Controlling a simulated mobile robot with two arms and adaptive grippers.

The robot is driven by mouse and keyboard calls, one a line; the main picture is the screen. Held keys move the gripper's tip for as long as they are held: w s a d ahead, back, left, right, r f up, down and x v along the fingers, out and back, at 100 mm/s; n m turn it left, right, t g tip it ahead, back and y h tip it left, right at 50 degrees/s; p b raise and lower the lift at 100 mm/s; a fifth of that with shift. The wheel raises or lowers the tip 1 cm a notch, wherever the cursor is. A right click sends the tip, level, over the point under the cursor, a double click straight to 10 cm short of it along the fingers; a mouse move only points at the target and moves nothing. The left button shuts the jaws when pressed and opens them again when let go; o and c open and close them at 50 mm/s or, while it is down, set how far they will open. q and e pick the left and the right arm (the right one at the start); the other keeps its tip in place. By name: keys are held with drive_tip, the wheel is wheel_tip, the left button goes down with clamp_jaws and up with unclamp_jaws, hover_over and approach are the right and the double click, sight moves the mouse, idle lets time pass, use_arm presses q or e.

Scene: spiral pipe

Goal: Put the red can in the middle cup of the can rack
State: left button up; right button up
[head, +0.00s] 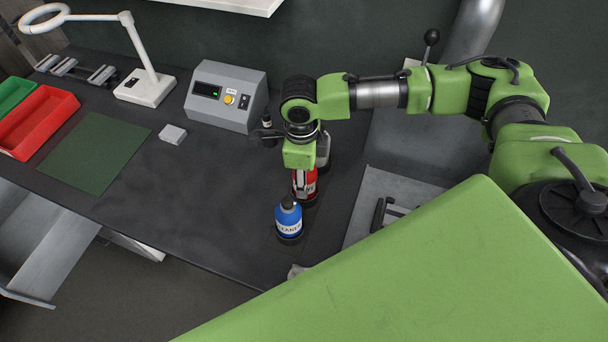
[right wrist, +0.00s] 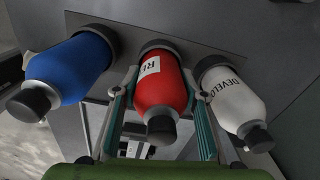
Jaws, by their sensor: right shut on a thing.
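The red can (head: 304,187) stands between a blue can (head: 288,218) and a white can (head: 323,150) near the bench's right end. My right gripper (right wrist: 160,82) is shut on the red can (right wrist: 174,88), one finger on each side, with its dark cap toward the camera. In the right wrist view the blue can (right wrist: 68,68) is left and the white can (right wrist: 230,95) right. A dark round cup (right wrist: 158,45) surrounds the red can's far end, in line with the other two cups. I cannot tell whether the can is fully seated. My left gripper is out of view.
A grey control box (head: 226,96), a dark bottle (head: 267,124) and a small light block (head: 173,134) stand left of my right arm. A green mat (head: 94,157), a red bin (head: 38,122) and a lamp (head: 146,88) are farther left. The bench middle is clear.

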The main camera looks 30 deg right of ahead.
drive_tip(key=shift+f, duration=0.15)
drive_tip(key=o, duration=1.5)
drive_tip(key=r+b, duration=0.1)
drive_tip(key=r, duration=1.1)
drive_tip(key=shift+a+r+b, duration=0.2)
drive_tip(key=shift+b, duration=0.15)
